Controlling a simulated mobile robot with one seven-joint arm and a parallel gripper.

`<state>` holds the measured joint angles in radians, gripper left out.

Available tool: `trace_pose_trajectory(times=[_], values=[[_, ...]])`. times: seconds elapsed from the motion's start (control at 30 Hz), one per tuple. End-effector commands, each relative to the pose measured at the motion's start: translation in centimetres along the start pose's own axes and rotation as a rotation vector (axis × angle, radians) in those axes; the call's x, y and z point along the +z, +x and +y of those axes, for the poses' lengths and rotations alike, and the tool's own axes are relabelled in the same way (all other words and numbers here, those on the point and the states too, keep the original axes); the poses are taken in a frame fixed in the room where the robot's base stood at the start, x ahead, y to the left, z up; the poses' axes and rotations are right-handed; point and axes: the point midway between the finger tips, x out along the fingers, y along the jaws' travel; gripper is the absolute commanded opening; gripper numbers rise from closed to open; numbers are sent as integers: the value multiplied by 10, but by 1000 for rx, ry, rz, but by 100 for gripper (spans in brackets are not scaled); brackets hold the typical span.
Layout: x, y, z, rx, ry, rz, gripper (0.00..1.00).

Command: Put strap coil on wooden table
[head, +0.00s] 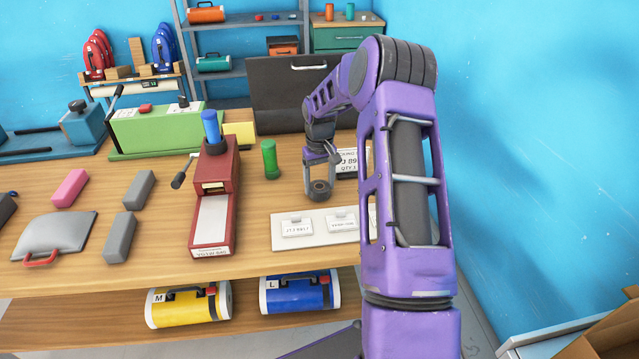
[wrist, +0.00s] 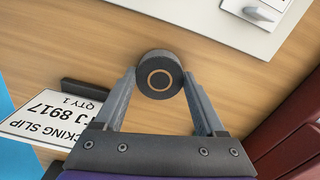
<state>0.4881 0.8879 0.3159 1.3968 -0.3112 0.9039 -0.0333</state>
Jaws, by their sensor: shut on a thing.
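The strap coil is a small dark grey roll with a tan ring at its centre, seen between my fingertips in the wrist view (wrist: 159,75). In the head view the coil (head: 319,189) is at the lower end of my gripper (head: 319,184), over the right part of the wooden table (head: 160,279). My gripper is shut on the coil, with one finger on each side. I cannot tell whether the coil touches the table top or is a little above it.
A pale board with white tags (head: 297,228) lies just in front. A packing slip (head: 347,162) is beside my gripper. A green cylinder (head: 269,160) and a red machine (head: 214,195) stand to the left. A dark panel (head: 280,92) stands behind. Bare wood shows around the coil.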

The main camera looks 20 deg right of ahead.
Motion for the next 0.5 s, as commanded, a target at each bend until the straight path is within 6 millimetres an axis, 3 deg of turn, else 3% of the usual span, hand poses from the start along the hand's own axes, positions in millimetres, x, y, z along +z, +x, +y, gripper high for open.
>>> trace_pose_trajectory(times=[0.07, 0.1, 0.2, 0.23, 0.5], values=[[0, 4, 0, 0, 0, 0, 11], [0, 3, 0, 0, 0, 0, 78], [0, 3, 0, 0, 0, 0, 96], [0, 3, 0, 0, 0, 0, 100], [0, 0, 0, 0, 0, 0, 100]])
